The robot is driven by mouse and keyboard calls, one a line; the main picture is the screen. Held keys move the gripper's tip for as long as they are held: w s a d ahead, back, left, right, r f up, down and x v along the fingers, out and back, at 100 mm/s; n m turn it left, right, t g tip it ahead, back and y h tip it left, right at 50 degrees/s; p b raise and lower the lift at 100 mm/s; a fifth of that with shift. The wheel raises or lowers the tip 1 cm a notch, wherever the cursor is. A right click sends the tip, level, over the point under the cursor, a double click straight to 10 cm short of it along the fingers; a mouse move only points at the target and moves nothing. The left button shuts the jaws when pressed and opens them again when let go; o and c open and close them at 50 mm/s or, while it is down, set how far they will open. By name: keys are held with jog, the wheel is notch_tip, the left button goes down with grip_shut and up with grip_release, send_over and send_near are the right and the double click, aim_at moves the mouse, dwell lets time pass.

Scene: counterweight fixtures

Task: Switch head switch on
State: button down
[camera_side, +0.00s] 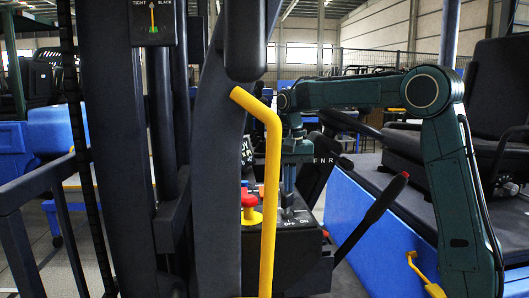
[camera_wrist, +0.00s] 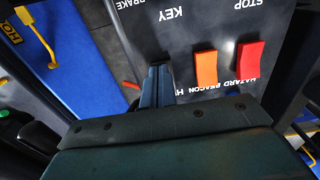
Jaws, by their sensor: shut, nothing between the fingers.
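My gripper (camera_side: 288,190) is shut and empty, pointing down at the black control console (camera_side: 290,245) behind the yellow bar. In the wrist view its fingertips (camera_wrist: 160,65) are close together over the panel, beside an orange rocker switch (camera_wrist: 206,68) and a red rocker switch (camera_wrist: 250,58). The panel lettering is upside down there: hazard by the red switch, beacon by the orange one, then a label starting with H cut off by my gripper. The head switch is not clearly visible; my gripper covers that spot. I cannot tell whether the fingers touch it.
A yellow bar (camera_side: 268,200) and a dark mast (camera_side: 218,190) stand in front of the console. A red mushroom button (camera_side: 249,200) is left of my gripper. A black lever with a red tip (camera_side: 372,215) slants up at the right. A blue body panel (camera_side: 375,240) lies beyond.

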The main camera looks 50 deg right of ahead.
jog(key=shift+w+d+f, duration=0.1)
jog(key=shift+w+f, duration=0.05)
jog(key=shift+w+d+r, duration=0.25)
jog(key=shift+w+d, duration=0.2)
jog(key=shift+d, duration=0.05)
jog(key=shift+r, duration=0.2)
dwell(0.5)
notch_tip(320, 180, up, 14)
jog(key=shift+f, duration=0.2)
dwell(0.8)
dwell(0.5)
